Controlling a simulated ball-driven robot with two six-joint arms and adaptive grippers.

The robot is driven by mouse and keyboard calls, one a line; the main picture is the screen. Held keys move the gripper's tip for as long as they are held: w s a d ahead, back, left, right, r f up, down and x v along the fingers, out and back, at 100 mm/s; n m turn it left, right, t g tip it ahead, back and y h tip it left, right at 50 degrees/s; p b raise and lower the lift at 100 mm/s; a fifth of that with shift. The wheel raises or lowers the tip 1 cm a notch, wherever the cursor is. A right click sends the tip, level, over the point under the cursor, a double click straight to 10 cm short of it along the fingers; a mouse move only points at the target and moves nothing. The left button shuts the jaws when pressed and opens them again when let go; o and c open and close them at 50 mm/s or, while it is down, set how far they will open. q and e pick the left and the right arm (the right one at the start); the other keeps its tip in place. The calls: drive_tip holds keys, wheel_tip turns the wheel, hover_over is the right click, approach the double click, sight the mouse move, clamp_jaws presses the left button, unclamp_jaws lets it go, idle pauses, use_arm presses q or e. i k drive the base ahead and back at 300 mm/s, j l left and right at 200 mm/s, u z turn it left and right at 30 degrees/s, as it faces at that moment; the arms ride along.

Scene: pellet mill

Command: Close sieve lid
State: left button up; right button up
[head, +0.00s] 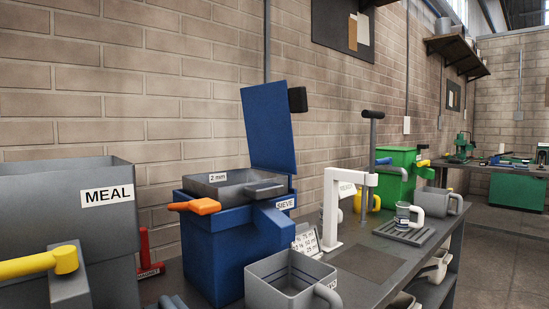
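The blue sieve box (222,240) stands on the bench left of centre, with a SIEVE label on its side. Its blue lid (268,130) stands open, nearly upright and leaning slightly, at the back of the box. A black knob (297,99) sticks out near the lid's upper right edge. A grey sieve tray (232,185) marked 2 mm sits in the top of the box, with a grey handle at its front. An orange handle (194,206) sticks out at the box's left. Neither of my grippers can be made out.
A grey MEAL bin (55,215) with a yellow handle (40,262) stands at left. A red tool (145,250) stands between bin and sieve. A grey jug (285,280) is in front of the sieve. A white stand (332,215) and green machine (397,172) stand farther right.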

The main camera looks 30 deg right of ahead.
sight(266, 108)
drive_tip(key=z, duration=1.2)
